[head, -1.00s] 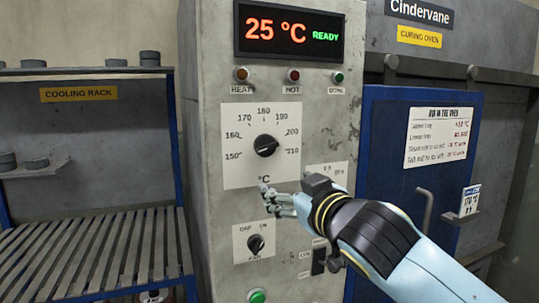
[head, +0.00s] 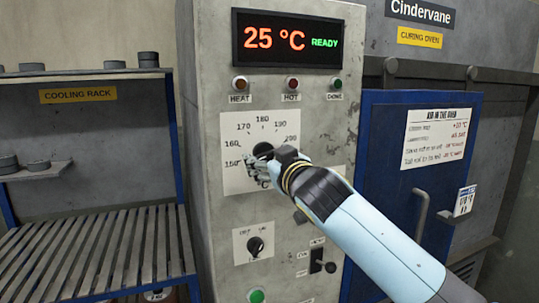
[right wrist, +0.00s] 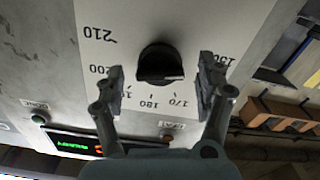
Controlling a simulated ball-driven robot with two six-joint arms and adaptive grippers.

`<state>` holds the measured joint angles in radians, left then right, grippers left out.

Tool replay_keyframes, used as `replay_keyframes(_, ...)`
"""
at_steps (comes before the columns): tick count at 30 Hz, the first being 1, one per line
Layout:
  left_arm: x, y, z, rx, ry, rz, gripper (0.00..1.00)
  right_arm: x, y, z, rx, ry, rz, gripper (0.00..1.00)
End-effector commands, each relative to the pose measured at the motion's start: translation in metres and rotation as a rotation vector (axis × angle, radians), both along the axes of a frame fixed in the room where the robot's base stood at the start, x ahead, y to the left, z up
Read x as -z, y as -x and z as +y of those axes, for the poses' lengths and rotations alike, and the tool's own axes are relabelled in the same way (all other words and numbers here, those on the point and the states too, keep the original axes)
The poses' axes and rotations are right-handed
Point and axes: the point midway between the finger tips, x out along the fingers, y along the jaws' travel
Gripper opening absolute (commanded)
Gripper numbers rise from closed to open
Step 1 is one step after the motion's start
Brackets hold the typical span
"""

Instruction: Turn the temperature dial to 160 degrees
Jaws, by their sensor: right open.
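The black temperature dial (head: 263,150) sits on a white scale plate (head: 234,182) marked from 150 to 210. In the head view my right gripper (head: 262,169) partly covers it. In the right wrist view the dial (right wrist: 160,62) appears upside down between the two open fingers of my right gripper (right wrist: 162,78), with a gap on each side. The fingers are not closed on it. A pale line shows on the knob, but the exact reading is unclear. The 160 mark (head: 232,144) shows on the scale's left side. My left gripper is out of view.
The display (head: 288,38) reads 25 °C and READY. The fan knob (head: 255,245), a switch (head: 317,262) and a green button (head: 256,296) sit below. The blue oven door (head: 380,145) is right, the cooling rack (head: 100,245) left.

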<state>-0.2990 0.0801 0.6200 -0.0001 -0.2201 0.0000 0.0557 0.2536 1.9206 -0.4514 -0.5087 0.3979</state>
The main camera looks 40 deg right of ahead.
Motion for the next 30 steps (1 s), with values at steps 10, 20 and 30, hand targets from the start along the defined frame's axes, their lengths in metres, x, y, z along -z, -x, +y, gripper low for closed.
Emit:
replay_keyframes(10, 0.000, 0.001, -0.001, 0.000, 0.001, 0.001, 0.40, 0.000, 0.000, 0.000, 0.000, 0.000, 0.000, 0.49)
replay_keyframes(20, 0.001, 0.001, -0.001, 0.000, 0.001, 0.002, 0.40, 0.000, 0.000, 0.000, 0.000, -0.001, -0.001, 0.16)
replay_keyframes(30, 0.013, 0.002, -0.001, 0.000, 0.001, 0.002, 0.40, 0.001, 0.000, 0.000, -0.001, -0.098, -0.027, 0.16)
